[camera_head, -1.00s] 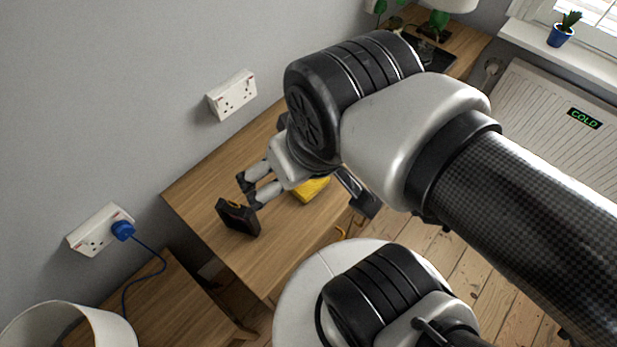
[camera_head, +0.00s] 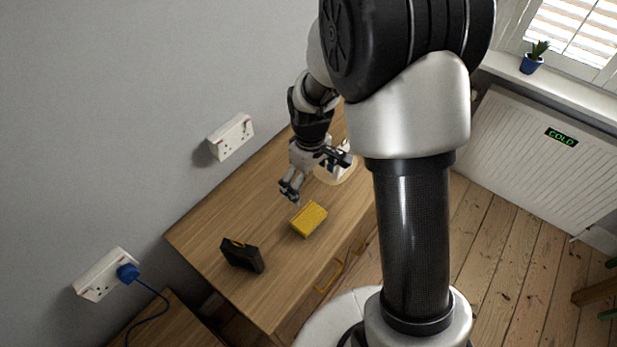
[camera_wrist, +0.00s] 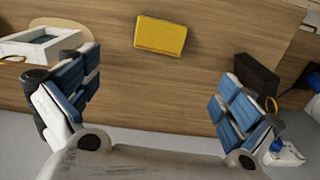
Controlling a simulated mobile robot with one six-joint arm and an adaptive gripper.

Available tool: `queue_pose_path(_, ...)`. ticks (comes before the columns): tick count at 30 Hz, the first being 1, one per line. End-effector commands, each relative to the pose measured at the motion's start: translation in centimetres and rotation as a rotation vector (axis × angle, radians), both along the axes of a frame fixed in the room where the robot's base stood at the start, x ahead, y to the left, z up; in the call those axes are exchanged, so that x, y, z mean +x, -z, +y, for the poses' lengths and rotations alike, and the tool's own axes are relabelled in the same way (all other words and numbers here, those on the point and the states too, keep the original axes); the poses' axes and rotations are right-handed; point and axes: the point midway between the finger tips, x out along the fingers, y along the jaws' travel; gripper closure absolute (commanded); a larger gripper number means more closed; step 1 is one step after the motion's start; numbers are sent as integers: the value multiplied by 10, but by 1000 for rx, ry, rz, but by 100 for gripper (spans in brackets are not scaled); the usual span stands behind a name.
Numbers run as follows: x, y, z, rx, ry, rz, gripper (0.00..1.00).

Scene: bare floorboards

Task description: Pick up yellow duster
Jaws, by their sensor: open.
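The yellow duster (camera_head: 309,219) lies flat on the wooden desk (camera_head: 215,232), and my arm leaves it fully in sight. It also shows in the wrist view (camera_wrist: 160,36), at the top, ahead of the gap between my fingers. My gripper (camera_head: 318,178) is open and empty, above the desk and up and slightly right of the duster in the head view. In the wrist view my gripper (camera_wrist: 155,90) has its two blue-padded fingers spread wide, with bare desk between them. The duster is apart from both fingers.
A black box-like object (camera_head: 242,255) stands on the desk left of the duster. A white square object (camera_wrist: 42,43) on a round wooden board (camera_wrist: 72,29) lies on the duster's other side. Wall sockets (camera_head: 231,137) line the desk's back; a radiator (camera_head: 540,150) stands right.

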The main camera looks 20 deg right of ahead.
Motion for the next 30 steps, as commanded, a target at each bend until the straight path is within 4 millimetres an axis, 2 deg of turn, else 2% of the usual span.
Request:
queue_pose_path(5,2,22,0,0,-14,12,0)
queue_pose_path(18,1,113,0,0,-12,12,0)
queue_pose_path(21,2,125,0,0,-12,9,0)
queue_pose_path(30,2,143,1,0,-12,9,0)
